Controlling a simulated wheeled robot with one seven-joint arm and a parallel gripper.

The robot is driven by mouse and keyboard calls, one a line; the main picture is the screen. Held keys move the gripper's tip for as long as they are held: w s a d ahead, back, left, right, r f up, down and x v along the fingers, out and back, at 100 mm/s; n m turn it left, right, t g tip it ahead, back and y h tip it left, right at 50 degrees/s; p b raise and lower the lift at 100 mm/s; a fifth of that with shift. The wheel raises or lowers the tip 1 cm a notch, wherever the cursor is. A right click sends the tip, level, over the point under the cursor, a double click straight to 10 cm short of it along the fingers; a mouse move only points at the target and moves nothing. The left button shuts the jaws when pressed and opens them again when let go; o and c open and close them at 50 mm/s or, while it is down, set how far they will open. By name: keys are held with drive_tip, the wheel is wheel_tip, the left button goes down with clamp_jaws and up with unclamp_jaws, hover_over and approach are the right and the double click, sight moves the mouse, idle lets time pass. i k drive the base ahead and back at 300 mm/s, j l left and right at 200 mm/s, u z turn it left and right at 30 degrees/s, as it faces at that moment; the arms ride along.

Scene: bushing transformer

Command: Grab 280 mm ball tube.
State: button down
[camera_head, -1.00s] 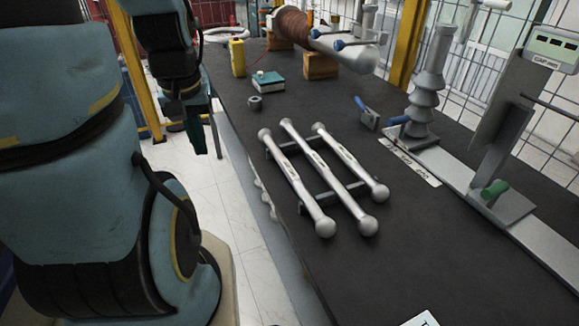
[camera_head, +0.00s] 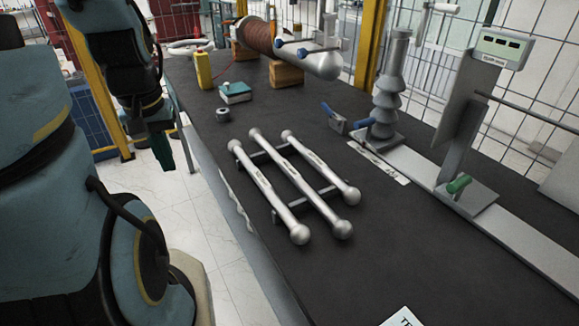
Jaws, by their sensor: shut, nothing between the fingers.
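Three silvery ball tubes lie side by side on a dark rack (camera_head: 257,157) on the black table: a left tube (camera_head: 268,192), a middle tube (camera_head: 300,183) and a right tube (camera_head: 322,167). Each has a ball at both ends and a small label in its middle. The labels are too small to read, so I cannot tell which tube is 280 mm. My gripper (camera_head: 165,160) hangs pointing down beyond the table's left edge, left of the tubes and apart from them. It is shut and empty.
A grey ring (camera_head: 222,114), a teal-and-white box (camera_head: 235,93) and a yellow device (camera_head: 203,70) stand farther back. A bushing on wooden blocks (camera_head: 286,74) lies behind. A ribbed insulator (camera_head: 389,95) and metal stand (camera_head: 463,130) are at right. The near tabletop is mostly clear.

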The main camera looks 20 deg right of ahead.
sight(351, 195)
drive_tip(key=i+j+z, duration=0.1)
drive_tip(key=j+z, duration=1)
drive_tip(key=i+l, duration=0.05)
drive_tip(key=l, duration=0.05)
